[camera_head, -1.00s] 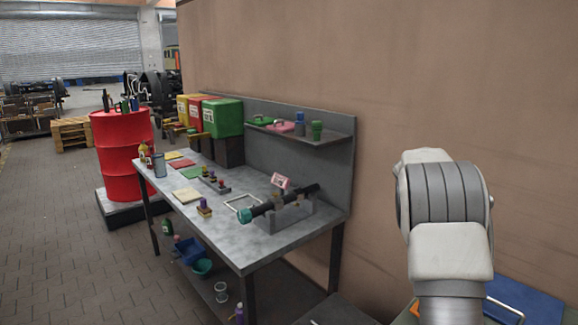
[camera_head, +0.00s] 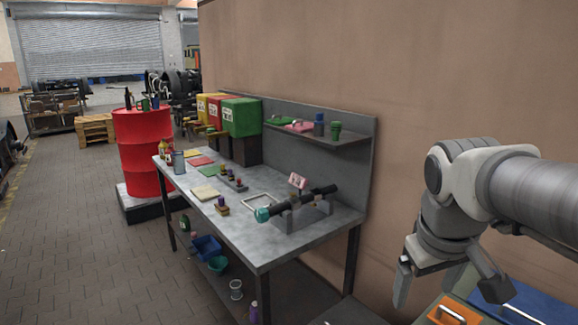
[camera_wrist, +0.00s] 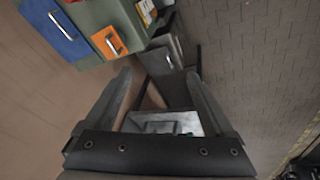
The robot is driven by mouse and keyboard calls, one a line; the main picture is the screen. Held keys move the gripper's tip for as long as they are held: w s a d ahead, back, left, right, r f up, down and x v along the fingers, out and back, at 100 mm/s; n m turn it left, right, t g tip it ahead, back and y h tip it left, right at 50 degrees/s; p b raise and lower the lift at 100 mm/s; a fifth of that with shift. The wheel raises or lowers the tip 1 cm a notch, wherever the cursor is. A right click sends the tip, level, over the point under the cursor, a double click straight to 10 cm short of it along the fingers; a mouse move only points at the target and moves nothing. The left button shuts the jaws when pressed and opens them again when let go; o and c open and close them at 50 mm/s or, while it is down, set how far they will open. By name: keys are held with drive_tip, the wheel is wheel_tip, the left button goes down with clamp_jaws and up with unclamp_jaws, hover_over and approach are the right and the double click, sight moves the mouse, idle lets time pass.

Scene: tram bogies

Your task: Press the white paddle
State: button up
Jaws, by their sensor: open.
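I cannot make out a white paddle for certain in either view. Three lidded bins stand at the far end of the workbench (camera_head: 290,240): a yellow bin (camera_head: 203,105), a red bin (camera_head: 216,112) and a green bin (camera_head: 241,117). They have white labels, and small lever-like parts jut out in front of them, too small to tell apart. My gripper (camera_head: 450,285) is open and empty at the right, pointing down, well apart from the bins and the bench. In the wrist view its two fingers (camera_wrist: 158,82) are spread with nothing between them.
A wall shelf (camera_head: 320,138) overhangs the bench's back. A dark pipe (camera_head: 300,204) lies in a holder near its front. A red drum (camera_head: 143,150) stands beyond. Orange (camera_head: 455,313) and blue (camera_head: 525,305) drawer-like boxes lie below my gripper. The floor left is clear.

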drive_tip(key=s+a+f+m+t+y, duration=0.1)
drive_tip(key=s+a+f+m+t, duration=0.1)
drive_tip(key=s+a, duration=0.4)
drive_tip(key=shift+s+a+f+y, duration=0.15)
drive_tip(key=shift+s+f+y, duration=0.25)
drive_tip(key=shift+s, duration=0.6)
